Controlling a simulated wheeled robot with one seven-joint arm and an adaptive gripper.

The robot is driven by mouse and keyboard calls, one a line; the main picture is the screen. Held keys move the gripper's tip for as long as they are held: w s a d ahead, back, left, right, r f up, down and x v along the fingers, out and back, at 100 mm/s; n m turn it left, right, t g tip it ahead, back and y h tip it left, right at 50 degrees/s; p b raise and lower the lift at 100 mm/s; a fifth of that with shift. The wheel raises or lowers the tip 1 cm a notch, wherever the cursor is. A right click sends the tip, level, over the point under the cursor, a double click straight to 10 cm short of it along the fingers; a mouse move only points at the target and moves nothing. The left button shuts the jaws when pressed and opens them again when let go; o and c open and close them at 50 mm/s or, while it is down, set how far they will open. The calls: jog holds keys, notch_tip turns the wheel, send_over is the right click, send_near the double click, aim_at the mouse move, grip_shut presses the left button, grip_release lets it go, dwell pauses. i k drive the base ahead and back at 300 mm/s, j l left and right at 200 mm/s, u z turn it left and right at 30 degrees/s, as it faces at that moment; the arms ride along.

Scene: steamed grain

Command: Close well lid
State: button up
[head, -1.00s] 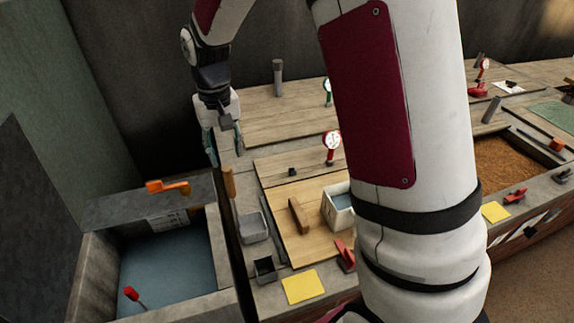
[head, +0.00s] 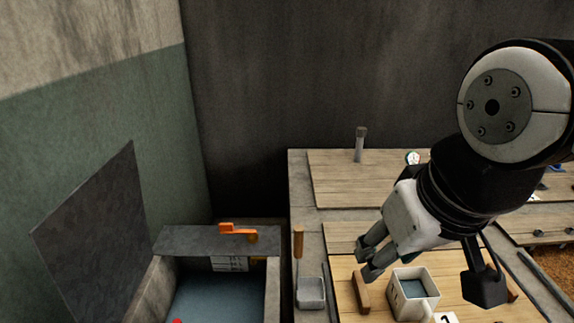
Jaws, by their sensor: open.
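The well (head: 272,295) is the grey-walled basin at the lower left in the head view, with blue-grey water (head: 215,295) inside. A dark grey flat panel (head: 95,235), which looks like the well lid, stands raised and tilted against the green wall on the well's left. The well's top is uncovered in front of a grey ledge (head: 180,240). My gripper (head: 366,260) is open and empty, to the right of the well, above the wooden boards near a brown wooden handle. It is well apart from the panel.
An orange handle-like object (head: 238,231) sits on the ledge behind the water. A white container (head: 430,290) with water stands near my gripper on the boards. A grey tray (head: 311,292) and an upright wooden handle (head: 298,243) stand between well and boards.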

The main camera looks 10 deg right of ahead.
aim_at(94, 246)
jog(key=j+u, duration=0.4)
jog(key=i+j+u, duration=0.1)
jog(key=j+u, duration=0.25)
jog(key=j, duration=0.1)
